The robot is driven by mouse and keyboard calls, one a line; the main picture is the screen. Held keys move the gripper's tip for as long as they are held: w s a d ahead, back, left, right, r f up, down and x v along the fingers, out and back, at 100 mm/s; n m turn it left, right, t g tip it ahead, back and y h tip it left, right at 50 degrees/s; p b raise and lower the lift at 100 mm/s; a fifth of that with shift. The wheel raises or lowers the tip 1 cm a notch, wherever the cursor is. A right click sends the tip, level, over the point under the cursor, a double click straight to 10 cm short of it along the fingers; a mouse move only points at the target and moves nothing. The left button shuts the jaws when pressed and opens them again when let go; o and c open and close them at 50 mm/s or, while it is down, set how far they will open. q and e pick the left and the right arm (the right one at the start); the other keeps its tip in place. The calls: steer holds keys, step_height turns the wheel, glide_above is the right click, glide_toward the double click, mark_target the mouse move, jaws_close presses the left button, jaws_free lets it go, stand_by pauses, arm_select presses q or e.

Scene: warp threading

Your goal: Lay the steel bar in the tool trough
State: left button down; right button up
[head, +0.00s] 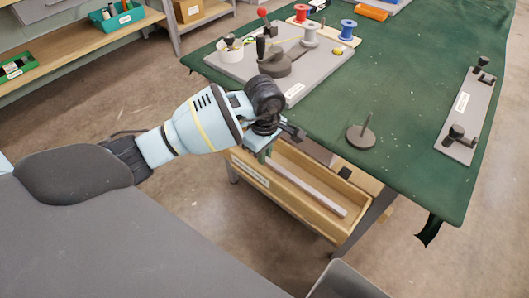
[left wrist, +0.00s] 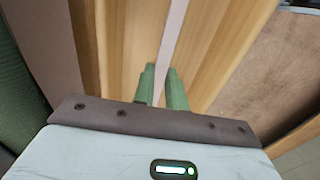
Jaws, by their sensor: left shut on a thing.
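The steel bar (head: 310,191) is a long pale grey strip. In the head view it runs along the wooden tool trough (head: 288,203), within its outline; I cannot tell whether it touches the floor of the trough. My left gripper (head: 263,156) is over the trough's far-left part, shut on the bar near one end, which the hand hides. In the left wrist view the bar (left wrist: 173,38) passes between the green fingertips (left wrist: 164,68), with the trough's wood (left wrist: 215,40) on both sides. My right gripper is not in view.
The trough hangs beside the green-covered table (head: 400,130). On the table are a grey board (head: 225,62) with a black clamp, spools (head: 348,28), a disc with a peg (head: 361,136) and a grey plate with black knobs (head: 470,115). A wooden shelf (head: 90,45) stands at left.

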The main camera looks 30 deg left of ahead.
arm_select(q)
steer(key=c, duration=1.4)
jaws_free()
steer(key=shift+f, duration=0.1)
steer(key=shift+c, duration=0.2)
step_height(320, 180, up, 12)
steer(key=shift+p, duration=0.35)
